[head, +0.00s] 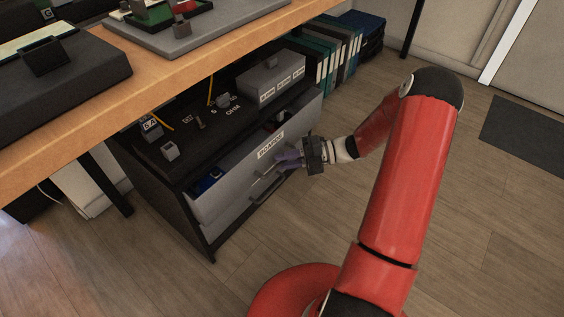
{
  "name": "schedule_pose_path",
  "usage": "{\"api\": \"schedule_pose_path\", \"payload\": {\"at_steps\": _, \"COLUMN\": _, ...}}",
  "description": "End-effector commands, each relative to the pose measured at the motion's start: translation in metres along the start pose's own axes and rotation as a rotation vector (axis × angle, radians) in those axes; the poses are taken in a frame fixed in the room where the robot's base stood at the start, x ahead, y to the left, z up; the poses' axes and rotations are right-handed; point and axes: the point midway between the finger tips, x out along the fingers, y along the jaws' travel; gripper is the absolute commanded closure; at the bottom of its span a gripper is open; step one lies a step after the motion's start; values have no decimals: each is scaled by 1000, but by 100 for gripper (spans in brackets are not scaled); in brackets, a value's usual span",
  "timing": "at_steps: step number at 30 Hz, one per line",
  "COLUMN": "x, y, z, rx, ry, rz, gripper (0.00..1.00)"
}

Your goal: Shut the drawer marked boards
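The drawer marked boards (234,172) is a grey drawer in the dark cabinet under the workbench. It stands partly pulled out: a gap shows behind its front, with blue and red items inside. Its white label (271,146) reads BOARDS. A bar handle (263,184) shows on the front below the label. My gripper (287,159) is at the right half of the drawer front, close to the handle. I cannot tell whether it touches the front or handle, or how far apart its fingers are.
The dark cabinet top (185,135) carries small grey parts and a grey box (268,80) with labels. The wooden bench (190,65) overhangs it. Several upright binders (325,55) stand behind on the right. The wooden floor (480,210) at the right is clear up to a dark mat (525,132).

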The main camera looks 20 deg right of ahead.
Motion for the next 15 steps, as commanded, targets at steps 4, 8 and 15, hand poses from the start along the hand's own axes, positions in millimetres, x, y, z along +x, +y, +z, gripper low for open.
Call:
{"api": "schedule_pose_path", "payload": {"at_steps": 4, "x": 9, "y": 0, "z": 0, "rx": -2, "ry": 0, "rz": 0, "gripper": 80}}
{"api": "schedule_pose_path", "payload": {"at_steps": 8, "x": 10, "y": 0, "z": 0, "rx": -2, "ry": -1, "rz": 0, "gripper": 80}}
{"api": "schedule_pose_path", "payload": {"at_steps": 15, "x": 10, "y": 0, "z": 0, "rx": -2, "ry": 0, "rz": -1, "gripper": 96}}
